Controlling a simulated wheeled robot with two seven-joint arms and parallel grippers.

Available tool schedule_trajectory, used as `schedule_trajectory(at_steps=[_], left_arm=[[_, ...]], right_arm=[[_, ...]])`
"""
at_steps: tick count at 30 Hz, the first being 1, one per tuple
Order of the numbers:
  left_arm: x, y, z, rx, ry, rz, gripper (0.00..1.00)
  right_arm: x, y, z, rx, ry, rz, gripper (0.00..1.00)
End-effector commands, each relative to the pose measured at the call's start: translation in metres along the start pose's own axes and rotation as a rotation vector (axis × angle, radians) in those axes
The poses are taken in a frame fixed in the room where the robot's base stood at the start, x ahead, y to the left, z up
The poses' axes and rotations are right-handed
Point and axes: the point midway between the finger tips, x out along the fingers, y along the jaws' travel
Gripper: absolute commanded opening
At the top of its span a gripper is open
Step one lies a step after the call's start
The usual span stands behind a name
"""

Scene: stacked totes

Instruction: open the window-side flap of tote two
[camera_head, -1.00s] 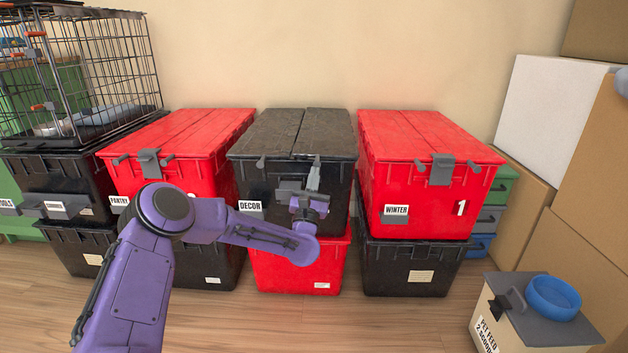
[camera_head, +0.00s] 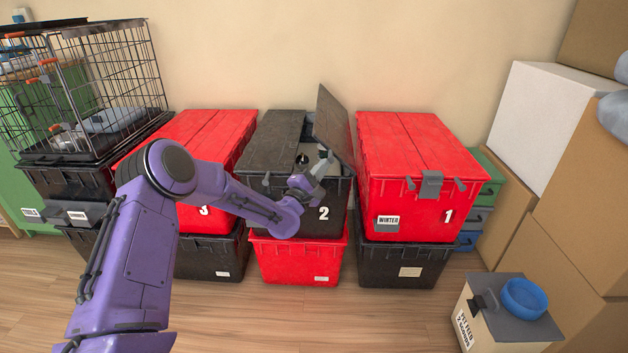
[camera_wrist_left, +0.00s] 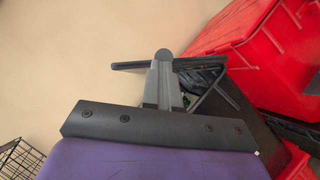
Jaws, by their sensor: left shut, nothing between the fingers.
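Tote two (camera_head: 336,222) is black with a white 2 on its front, and it stands on a red tote. Its right flap (camera_head: 333,125) is raised steeply, close to upright, with a dark opening beside it. Its left flap (camera_head: 270,140) lies flat and closed. No window shows, so I cannot tell which flap is window-side by sight. My left gripper (camera_head: 324,160) is shut and empty at the opening, by the inner face of the raised flap; exact contact is unclear. In the left wrist view the shut fingers (camera_wrist_left: 164,75) overlap dark flap edges. My right gripper is not in view.
Red tote 1 (camera_head: 420,150) stands close on the right, red tote 3 (camera_head: 220,125) on the left. A wire crate (camera_head: 90,90) is at far left. Cardboard boxes (camera_head: 575,220) and a pet feed box (camera_head: 500,325) with a blue bowl (camera_head: 527,298) are at right. Front floor is mostly clear.

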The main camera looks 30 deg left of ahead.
Motion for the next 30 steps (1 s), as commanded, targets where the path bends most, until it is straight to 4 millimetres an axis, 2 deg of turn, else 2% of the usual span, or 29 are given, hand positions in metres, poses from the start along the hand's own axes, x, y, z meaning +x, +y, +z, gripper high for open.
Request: schedule_trajectory(at_steps=[1, 12, 21, 30], left_arm=[[0.007, 0.011, 0.011, 0.040, -0.003, -0.027, 0.00], [0.030, 0.018, 0.045, 0.325, -0.002, -0.219, 0.00], [0.044, 0.013, 0.066, 0.507, -0.001, -0.341, 0.00], [0.051, 0.006, 0.076, 0.606, 0.000, -0.407, 0.00]], right_arm=[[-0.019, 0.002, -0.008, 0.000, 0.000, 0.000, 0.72], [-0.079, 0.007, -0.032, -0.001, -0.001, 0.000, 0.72], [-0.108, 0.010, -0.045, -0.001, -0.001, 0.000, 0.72], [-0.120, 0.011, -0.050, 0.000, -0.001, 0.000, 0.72]])
